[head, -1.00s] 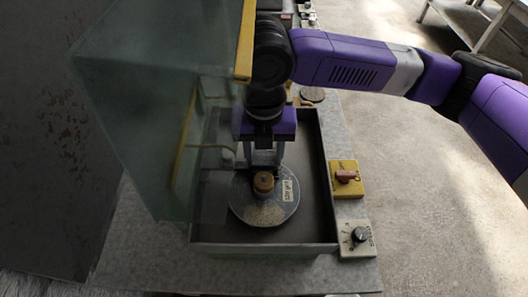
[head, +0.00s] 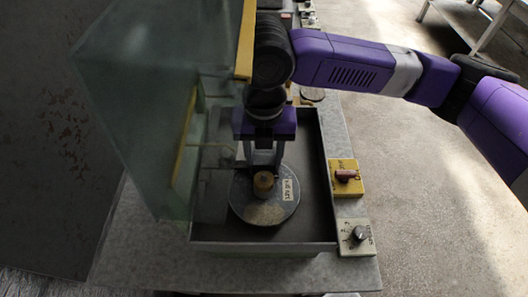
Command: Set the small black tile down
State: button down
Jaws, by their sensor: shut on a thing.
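My gripper (head: 263,162) points down over the tray in the head view, at the far side of a round grey disc. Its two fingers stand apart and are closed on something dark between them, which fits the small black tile. The tile's outline is hard to make out against the dark tray floor. I cannot tell whether the fingertips touch the disc.
The grey rectangular tray (head: 327,190) has raised walls around the disc. A greenish glass panel (head: 150,110) stands close on the left, with a yellow edge. A yellow switch box (head: 347,188) and a pale dial box (head: 346,245) sit along the right. Tray floor right of the disc is bare.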

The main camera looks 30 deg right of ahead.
jog(key=shift+f+b, duration=0.65)
jog(key=shift+f, duration=0.2)
jog(key=c, duration=0.7)
grip_release()
jog(key=shift+o, duration=0.2)
jog(key=shift+r, duration=0.1)
jog(key=shift+r+p, duration=1.7)
jog(key=shift+r, duration=0.25)
